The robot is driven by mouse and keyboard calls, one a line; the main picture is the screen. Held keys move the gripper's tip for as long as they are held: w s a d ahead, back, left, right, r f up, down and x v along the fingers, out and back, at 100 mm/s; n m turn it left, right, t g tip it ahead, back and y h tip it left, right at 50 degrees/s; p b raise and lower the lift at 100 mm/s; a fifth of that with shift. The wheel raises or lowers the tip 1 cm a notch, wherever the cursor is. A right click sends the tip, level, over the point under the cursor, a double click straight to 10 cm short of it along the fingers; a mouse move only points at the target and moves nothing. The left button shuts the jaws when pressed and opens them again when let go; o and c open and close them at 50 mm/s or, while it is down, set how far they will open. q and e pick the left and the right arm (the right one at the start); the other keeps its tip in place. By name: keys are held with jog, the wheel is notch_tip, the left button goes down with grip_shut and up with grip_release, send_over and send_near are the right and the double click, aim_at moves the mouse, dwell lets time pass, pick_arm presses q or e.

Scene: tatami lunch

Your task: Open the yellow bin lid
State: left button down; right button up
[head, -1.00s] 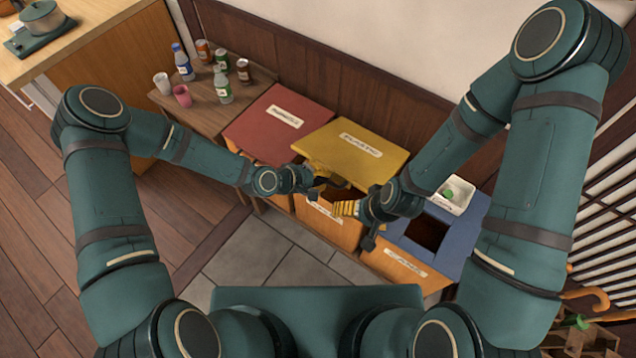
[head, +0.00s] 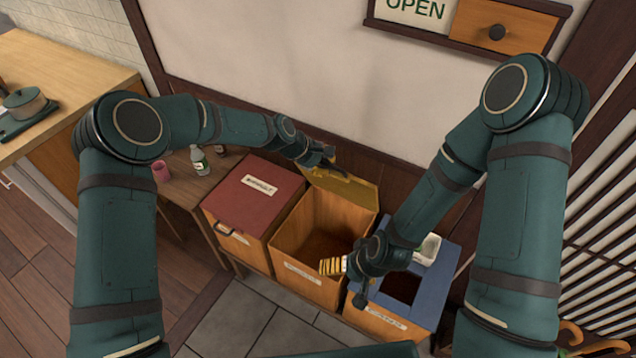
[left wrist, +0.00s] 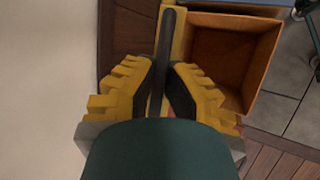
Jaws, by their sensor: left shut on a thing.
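The yellow lid (head: 358,188) stands raised at the back of the middle wooden bin (head: 305,262), near the wall. The bin's mouth is uncovered and its inside looks empty. My left gripper (head: 324,163) is at the lid's upper left edge. In the left wrist view its fingers (left wrist: 160,90) are shut on the dark bar handle (left wrist: 168,45) of the lid, which appears nearly edge-on. My right gripper (head: 338,275) hangs over the front right corner of the middle bin. Its jaw gap does not show clearly.
The red-lidded bin (head: 252,198) is closed on the left. The blue-topped bin (head: 437,290) on the right has an opening and a white tray (head: 428,250). A bottle (head: 199,160) and a pink cup (head: 161,172) stand on the side table. Grey floor tiles lie in front.

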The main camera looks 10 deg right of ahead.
pick_arm(q)
jog(key=shift+w+d+r, duration=0.25)
jog(key=shift+w+d, duration=0.1)
jog(key=shift+w, duration=0.15)
jog(key=shift+w+d+r, duration=0.2)
jog(key=shift+w+d, duration=0.15)
jog(key=shift+w, duration=0.1)
jog(key=c, duration=1)
grip_release()
jog(key=v, duration=1.2)
